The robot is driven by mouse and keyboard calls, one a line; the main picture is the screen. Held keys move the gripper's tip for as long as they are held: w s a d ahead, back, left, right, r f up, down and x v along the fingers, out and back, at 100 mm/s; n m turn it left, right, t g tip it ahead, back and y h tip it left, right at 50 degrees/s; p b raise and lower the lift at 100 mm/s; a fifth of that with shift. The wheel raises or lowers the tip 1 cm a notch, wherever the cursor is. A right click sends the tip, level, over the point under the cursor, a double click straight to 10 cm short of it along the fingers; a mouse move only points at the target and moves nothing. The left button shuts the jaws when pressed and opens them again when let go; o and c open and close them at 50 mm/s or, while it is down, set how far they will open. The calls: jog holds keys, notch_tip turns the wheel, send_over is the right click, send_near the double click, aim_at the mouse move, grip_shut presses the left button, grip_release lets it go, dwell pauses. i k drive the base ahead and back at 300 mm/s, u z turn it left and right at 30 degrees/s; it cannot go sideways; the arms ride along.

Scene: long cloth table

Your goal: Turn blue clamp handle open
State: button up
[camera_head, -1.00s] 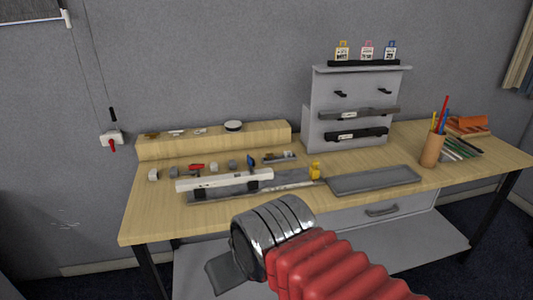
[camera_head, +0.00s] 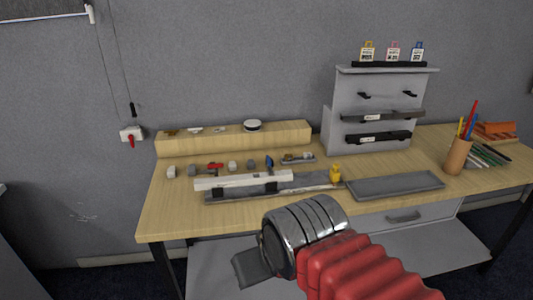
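The blue clamp handle (camera_head: 269,161) stands up from the table, just behind the long white bar (camera_head: 240,180) in the middle of the bench. It looks small, and its exact angle is hard to read. My gripper (camera_head: 250,268) shows as a grey end at the lower middle of the view, in front of the table's front edge and well short of the blue handle. My red-sleeved arm comes in from the lower right. The gripper touches nothing that I can see. Its fingers cannot be made out.
A red handle (camera_head: 214,166) and several small grey blocks stand left of the blue handle. A yellow piece (camera_head: 335,173) stands at the right end of the bar. A grey tray (camera_head: 395,186) and pencil cup (camera_head: 458,155) are further right. A wooden step (camera_head: 235,141) runs behind.

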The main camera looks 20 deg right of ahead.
aim_at(270, 165)
jog(key=i, duration=0.95)
